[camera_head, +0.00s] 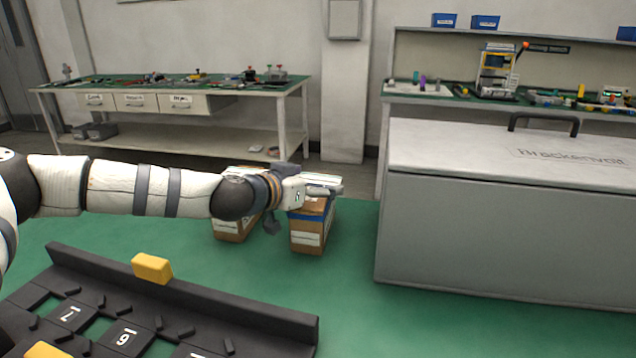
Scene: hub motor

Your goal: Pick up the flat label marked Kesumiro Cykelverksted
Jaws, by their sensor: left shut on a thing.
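My left gripper (325,191) reaches in from the left over the green worktop. It is shut on a thin pale piece that looks like the flat label (322,178), just above the right-hand cardboard box. Its print is too small to read, and the gripper's fingers hide part of it. The right-hand cardboard box (312,227) has a blue band and white labels. A second cardboard box (232,228) stands to its left, partly hidden behind my forearm. My right gripper is not in view.
A large grey lidded case (480,230) stands on the right. A black tray (200,300) with numbered compartments lies at the front left, with a yellow block (151,267) on its rim. The green worktop (345,300) between them is clear. Workbenches stand behind.

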